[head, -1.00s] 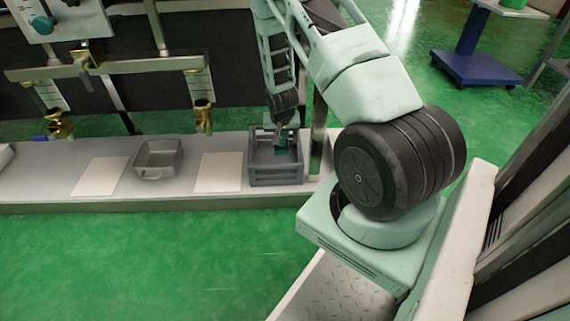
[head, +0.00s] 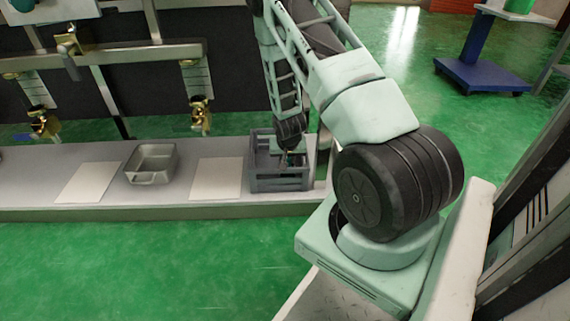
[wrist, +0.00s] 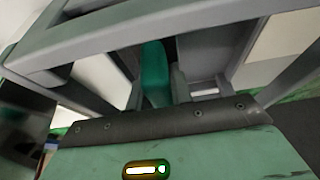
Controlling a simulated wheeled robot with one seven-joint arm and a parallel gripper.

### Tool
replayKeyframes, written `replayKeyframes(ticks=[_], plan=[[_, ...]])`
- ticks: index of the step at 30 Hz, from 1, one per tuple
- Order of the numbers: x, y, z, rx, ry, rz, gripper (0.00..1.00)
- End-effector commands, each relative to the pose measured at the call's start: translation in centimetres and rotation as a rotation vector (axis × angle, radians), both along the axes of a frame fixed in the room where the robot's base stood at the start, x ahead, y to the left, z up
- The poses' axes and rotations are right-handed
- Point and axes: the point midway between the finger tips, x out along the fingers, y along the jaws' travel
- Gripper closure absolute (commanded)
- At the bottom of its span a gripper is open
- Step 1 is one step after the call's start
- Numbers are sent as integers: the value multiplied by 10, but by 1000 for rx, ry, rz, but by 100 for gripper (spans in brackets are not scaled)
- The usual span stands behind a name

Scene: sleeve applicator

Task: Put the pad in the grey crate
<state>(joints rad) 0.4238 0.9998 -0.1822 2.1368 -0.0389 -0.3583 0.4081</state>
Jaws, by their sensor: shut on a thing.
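The grey crate (head: 280,184) stands at the right end of the long bench in the head view. Its open frame fills much of the wrist view (wrist: 215,19). My gripper (head: 289,158) reaches down into the crate from above. It is shut on the pad, a teal-green piece (wrist: 154,75) that shows in the wrist view within the crate's walls. In the head view the pad is mostly hidden by the gripper and crate. I cannot tell whether the pad touches the crate floor.
A grey metal tray (head: 151,166) and two white sheets (head: 215,179) (head: 88,182) lie on the bench (head: 150,200) left of the crate. Brass valves (head: 200,113) hang above. A post stands close behind the crate. Green floor in front is clear.

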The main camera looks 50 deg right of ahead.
Motion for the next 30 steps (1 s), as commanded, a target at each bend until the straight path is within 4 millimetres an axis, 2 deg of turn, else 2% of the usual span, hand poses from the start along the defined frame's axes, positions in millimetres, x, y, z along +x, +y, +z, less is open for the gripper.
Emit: replayKeyframes(ticks=[1,12,13,15,24,30], plan=[[-1,0,-7,0,0,-1,100],[-2,0,-8,0,0,0,100],[-2,0,-8,0,0,0,76],[-2,0,-7,0,0,0,57],[-1,0,-6,0,0,0,57],[1,0,6,0,-1,1,57]])
